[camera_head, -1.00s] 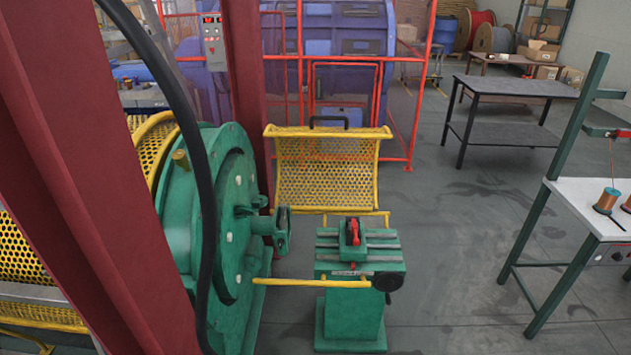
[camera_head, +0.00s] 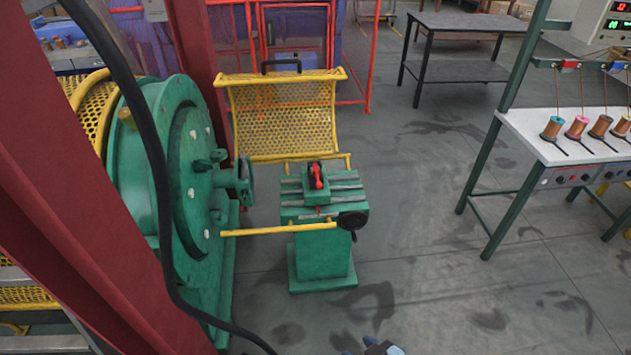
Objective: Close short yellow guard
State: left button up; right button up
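The short yellow guard (camera_head: 284,122) is a curved perforated panel in a yellow tube frame with a black handle (camera_head: 281,66) on its top edge. It stands raised on the far side of the green stand (camera_head: 322,250), to the right of the large green wheel (camera_head: 192,165). The space above the stand is uncovered. A yellow bar (camera_head: 278,229) runs across the near side, from the wheel to the stand. Neither of my grippers can be made out. A small dark and blue-grey piece shows at the bottom edge, too cut off to identify.
A dark red beam (camera_head: 75,190) and a black cable (camera_head: 158,185) cross the left side in front of the machine. A red fence (camera_head: 368,50) stands behind. A white table (camera_head: 580,140) with several spools is at right. The floor right of the stand is clear.

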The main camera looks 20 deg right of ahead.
aim_at(304, 77)
jog(key=i+l+z, duration=0.15)
jog(key=l, duration=0.2)
jog(key=i+l+z, duration=0.2)
jog(key=l, duration=0.15)
jog(key=i+l+z, duration=0.15)
jog(key=l, duration=0.2)
jog(key=i+l+z, duration=0.35)
jog(key=z, duration=0.15)
jog(key=i+l+z, duration=0.5)
jog(key=i+u, duration=0.2)
jog(key=i, duration=0.2)
jog(key=i+l+u, duration=0.2)
jog(key=i, duration=0.2)
jog(key=i+l+u, duration=0.2)
jog(key=i, duration=0.2)
jog(key=i+u, duration=0.25)
jog(key=u, duration=0.25)
jog(key=i+u, duration=0.3)
jog(key=u, duration=0.2)
jog(key=i+l+u, duration=0.2)
jog(key=u, duration=0.3)
jog(key=i+l+u, duration=0.2)
jog(key=u, duration=0.25)
jog(key=i+l+u, duration=0.15)
jog(key=l+u, duration=0.2)
jog(key=u, duration=0.15)
jog(key=i+l+u, duration=0.15)
jog(key=l+u, duration=0.65)
jog(key=l, duration=0.15)
jog(key=i, duration=0.05)
